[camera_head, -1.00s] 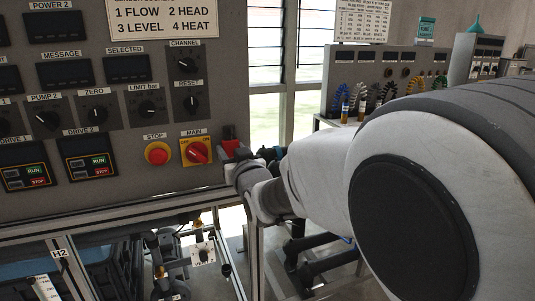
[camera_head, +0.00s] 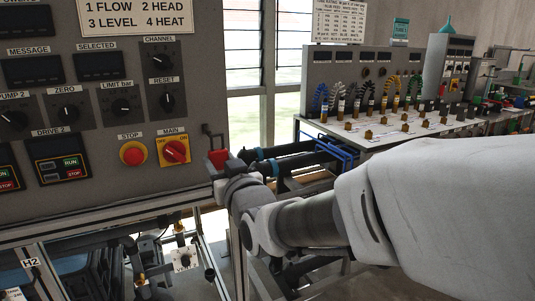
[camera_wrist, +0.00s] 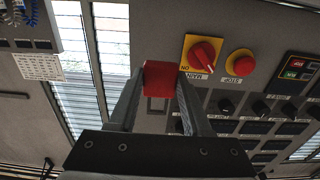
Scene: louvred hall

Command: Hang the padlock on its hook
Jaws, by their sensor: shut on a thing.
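The padlock has a red body (camera_head: 218,158) and a dark shackle (camera_head: 213,137) pointing up in the head view. It is just right of the red and yellow MAIN switch (camera_head: 174,150), near the panel's right edge. My gripper (camera_head: 234,167) is shut on the padlock's body. In the wrist view the padlock (camera_wrist: 162,75) sits between my two fingertips (camera_wrist: 160,88), with the shackle partly visible beyond it.
The grey control panel (camera_head: 100,180) fills the left, with a red STOP button (camera_head: 133,153) beside the MAIN switch. A bench (camera_head: 400,135) with coloured cables stands behind at right. Dark tubes and a blue frame (camera_head: 335,150) lie right of my gripper.

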